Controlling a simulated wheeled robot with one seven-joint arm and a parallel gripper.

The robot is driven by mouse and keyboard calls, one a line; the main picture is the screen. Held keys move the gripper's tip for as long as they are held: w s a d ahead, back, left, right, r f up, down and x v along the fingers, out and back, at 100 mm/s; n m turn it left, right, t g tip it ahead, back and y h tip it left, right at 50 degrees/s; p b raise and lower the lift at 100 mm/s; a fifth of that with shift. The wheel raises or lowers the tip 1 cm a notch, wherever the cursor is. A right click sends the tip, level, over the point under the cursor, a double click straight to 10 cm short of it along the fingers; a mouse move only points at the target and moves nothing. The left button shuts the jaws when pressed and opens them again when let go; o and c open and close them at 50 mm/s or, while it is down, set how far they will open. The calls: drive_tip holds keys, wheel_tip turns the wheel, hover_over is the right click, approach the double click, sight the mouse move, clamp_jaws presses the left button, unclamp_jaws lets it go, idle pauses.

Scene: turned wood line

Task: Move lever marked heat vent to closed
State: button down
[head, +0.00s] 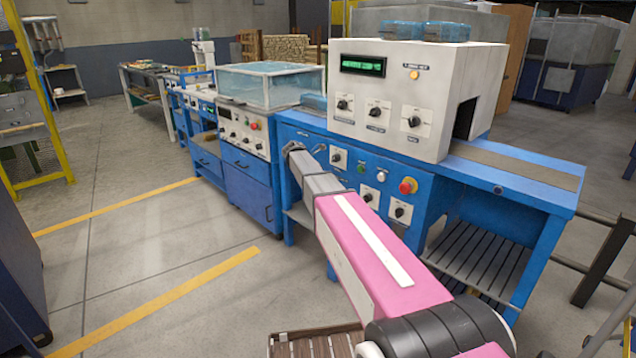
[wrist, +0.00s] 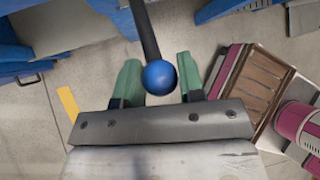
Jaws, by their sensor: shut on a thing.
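The lever (wrist: 144,28) shows in the wrist view as a dark rod ending in a round blue knob (wrist: 160,77). My gripper (wrist: 159,80) has its green fingers on either side of the knob and is shut on the lever. In the head view my gripper (head: 292,148) is at the left end of the blue machine's front (head: 283,130), mostly hidden by my arm. The lever's marking cannot be read in either view, and its position along its travel cannot be told.
The blue machine's front carries several knobs and a red emergency button (head: 408,186) close to my arm. A white control box (head: 400,95) stands on top. A blue cabinet (head: 247,180) adjoins at the left. Floor with yellow lines (head: 170,300) is clear at the left.

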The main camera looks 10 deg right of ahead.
drive_tip(key=shift+w+d+r, duration=0.15)
drive_tip(key=shift+r, duration=0.1)
drive_tip(key=c, duration=0.8)
unclamp_jaws()
drive_tip(key=shift+o, duration=0.2)
drive_tip(key=v, duration=1)
drive_tip(key=shift+a+r, duration=0.25)
drive_tip(key=s+d+f+m+y, duration=0.2)
drive_tip(key=s+f+m, duration=0.5)
drive_tip(key=s, duration=0.5)
drive_tip(key=s+d+f+m+g+y, duration=0.1)
drive_tip(key=s+d+f+m+y, duration=0.1)
drive_tip(key=s+f+m, duration=0.6)
drive_tip(key=s+d+f+m+y, duration=0.3)
drive_tip(key=s+f+m, duration=0.4)
drive_tip(key=s, duration=0.8)
drive_tip(key=m, duration=0.3)
drive_tip(key=shift+s+f+g+y, duration=0.3)
drive_tip(key=shift+s+f+y, duration=0.05)
drive_tip(key=shift+s+y, duration=0.05)
